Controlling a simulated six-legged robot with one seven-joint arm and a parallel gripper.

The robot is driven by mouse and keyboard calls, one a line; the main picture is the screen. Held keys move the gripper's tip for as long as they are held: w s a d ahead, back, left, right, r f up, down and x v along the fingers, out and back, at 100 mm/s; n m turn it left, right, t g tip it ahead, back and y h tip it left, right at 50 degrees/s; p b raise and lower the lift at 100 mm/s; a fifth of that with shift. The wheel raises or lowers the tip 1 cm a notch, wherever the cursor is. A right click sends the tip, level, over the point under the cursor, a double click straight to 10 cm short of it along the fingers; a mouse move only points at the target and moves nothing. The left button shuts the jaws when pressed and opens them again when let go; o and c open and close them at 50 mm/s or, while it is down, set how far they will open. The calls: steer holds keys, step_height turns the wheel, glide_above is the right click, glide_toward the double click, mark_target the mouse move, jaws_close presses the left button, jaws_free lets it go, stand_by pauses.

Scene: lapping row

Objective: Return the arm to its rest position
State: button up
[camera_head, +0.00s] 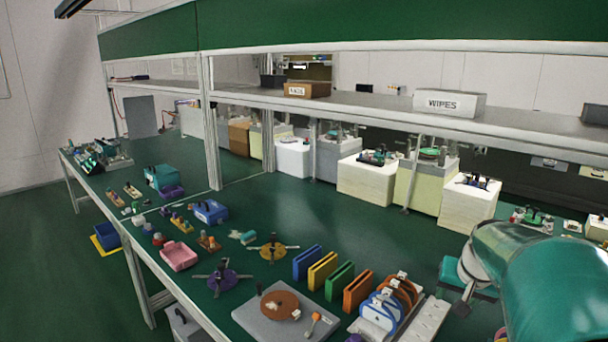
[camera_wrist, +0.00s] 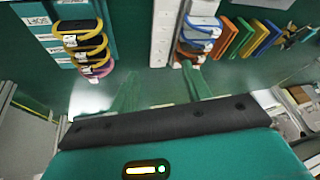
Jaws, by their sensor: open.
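My teal arm (camera_head: 550,275) fills the lower right corner of the head view, raised in front of the bench's right part. I cannot make out my gripper's jaws there. In the wrist view my gripper (camera_wrist: 162,88) shows above its dark crossbar, with two greenish fingers apart and nothing seen between them. The fingers point toward the green bench top (camera_head: 290,215). A rack with blue and orange rings (camera_wrist: 200,35) is beyond the right finger, and a second stack of rings (camera_wrist: 85,45) is to the left. Whether a finger touches the rack I cannot tell.
Coloured upright plates (camera_head: 340,280) stand beside the ring rack (camera_head: 385,310) near the bench's front. A grey board with a brown disc (camera_head: 280,305) lies left of them. A shelf (camera_head: 400,107) with a WIPES box (camera_head: 450,103) runs above the bench. The bench's middle is clear.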

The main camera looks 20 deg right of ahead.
steer(key=w+a+r+n+t+y, duration=0.1)
steer(key=a+r+n+y, duration=0.2)
steer(key=a, duration=1.5)
steer(key=s+a+n, duration=0.3)
steer(key=a, duration=0.5)
steer(key=s+a+f+n, duration=0.1)
steer(key=s+a+n, duration=0.2)
steer(key=a, duration=0.4)
steer(key=shift+s+a+f+h, duration=0.2)
steer(key=shift+s+a+h, duration=0.15)
steer(key=shift+s, duration=0.4)
